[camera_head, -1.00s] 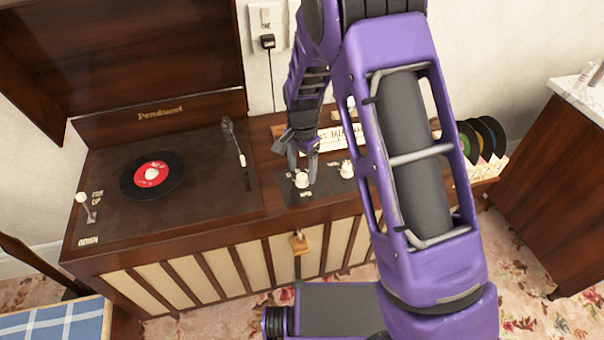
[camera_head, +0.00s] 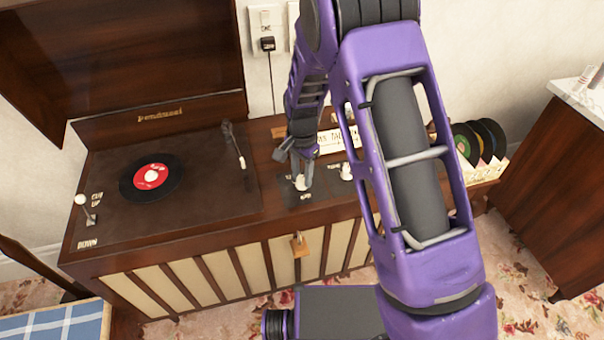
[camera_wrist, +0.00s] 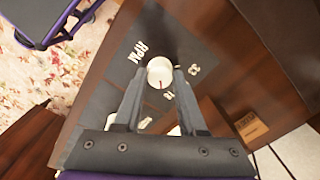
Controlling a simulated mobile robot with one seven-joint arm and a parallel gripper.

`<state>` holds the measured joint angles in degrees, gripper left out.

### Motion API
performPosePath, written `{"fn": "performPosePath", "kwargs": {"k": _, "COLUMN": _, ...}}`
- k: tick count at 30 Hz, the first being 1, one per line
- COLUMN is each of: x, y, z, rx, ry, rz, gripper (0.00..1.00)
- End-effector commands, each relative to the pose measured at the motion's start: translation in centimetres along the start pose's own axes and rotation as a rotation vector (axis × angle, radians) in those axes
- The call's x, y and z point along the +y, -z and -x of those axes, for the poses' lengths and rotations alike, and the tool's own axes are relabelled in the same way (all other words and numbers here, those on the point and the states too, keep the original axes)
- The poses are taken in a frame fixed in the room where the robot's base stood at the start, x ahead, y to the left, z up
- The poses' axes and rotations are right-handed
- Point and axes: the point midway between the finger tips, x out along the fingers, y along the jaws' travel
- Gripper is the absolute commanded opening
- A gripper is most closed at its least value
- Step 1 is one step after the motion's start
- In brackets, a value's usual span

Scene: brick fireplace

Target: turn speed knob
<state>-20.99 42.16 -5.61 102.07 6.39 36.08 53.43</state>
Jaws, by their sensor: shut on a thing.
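The speed knob (camera_wrist: 160,72) is a round white knob with a red pointer line, on a dark panel with "RPM" lettering beside it in the wrist view. In the head view the same knob (camera_head: 301,183) shows below my fingertips. My gripper (camera_head: 303,170) comes down on it from above. In the wrist view the two fingers of my gripper (camera_wrist: 161,76) stand on either side of the knob and close on it. A second white knob (camera_head: 346,172) is to its right on the same panel.
The record player (camera_head: 165,190) with a red-labelled black record (camera_head: 151,177) and a tonearm (camera_head: 233,144) lies left. A white lever (camera_head: 82,203) stands at its left edge. A small sign (camera_head: 335,139) is behind the knobs. Records (camera_head: 478,142) stand at the right end.

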Motion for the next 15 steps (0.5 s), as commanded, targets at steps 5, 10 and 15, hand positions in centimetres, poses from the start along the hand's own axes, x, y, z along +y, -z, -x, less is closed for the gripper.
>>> {"fn": "performPosePath", "kwargs": {"k": 5, "x": -0.01, "y": 0.01, "z": 0.03, "rx": 0.0, "ry": 0.0, "rz": 0.016, "gripper": 0.0}}
{"fn": "performPosePath", "kwargs": {"k": 10, "x": 0.01, "y": 0.04, "z": 0.03, "rx": 0.001, "ry": 0.0, "rz": 0.078, "gripper": 0.0}}
{"fn": "performPosePath", "kwargs": {"k": 15, "x": 0.01, "y": 0.04, "z": 0.04, "rx": 0.0, "ry": 0.001, "rz": 0.191, "gripper": 0.0}}
